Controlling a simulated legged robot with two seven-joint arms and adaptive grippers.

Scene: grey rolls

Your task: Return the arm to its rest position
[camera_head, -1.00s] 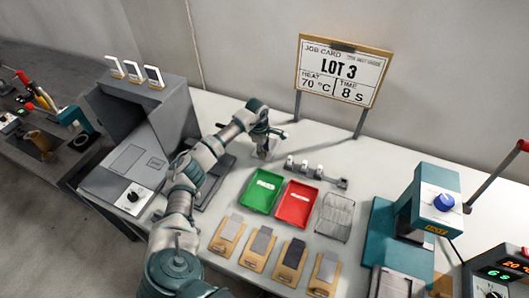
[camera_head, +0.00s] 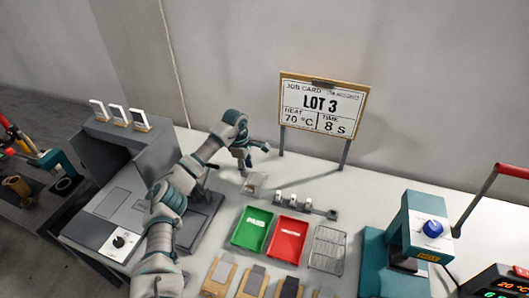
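My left arm (camera_head: 165,215) comes up from the bottom left and reaches over the bench. Its gripper (camera_head: 253,160) is at the far side of the bench, left of the job card. The fingers look spread, with nothing seen between them. A small grey-beige piece (camera_head: 256,184) lies on the bench just below the gripper, apparently clear of the fingers. My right gripper is not in view.
A grey machine (camera_head: 125,205) stands close left of the arm. The job card (camera_head: 322,105) stands on posts behind. A small rail (camera_head: 306,206), green tray (camera_head: 252,229), red tray (camera_head: 287,239) and wire rack (camera_head: 327,249) lie in front. A teal press (camera_head: 415,235) is right.

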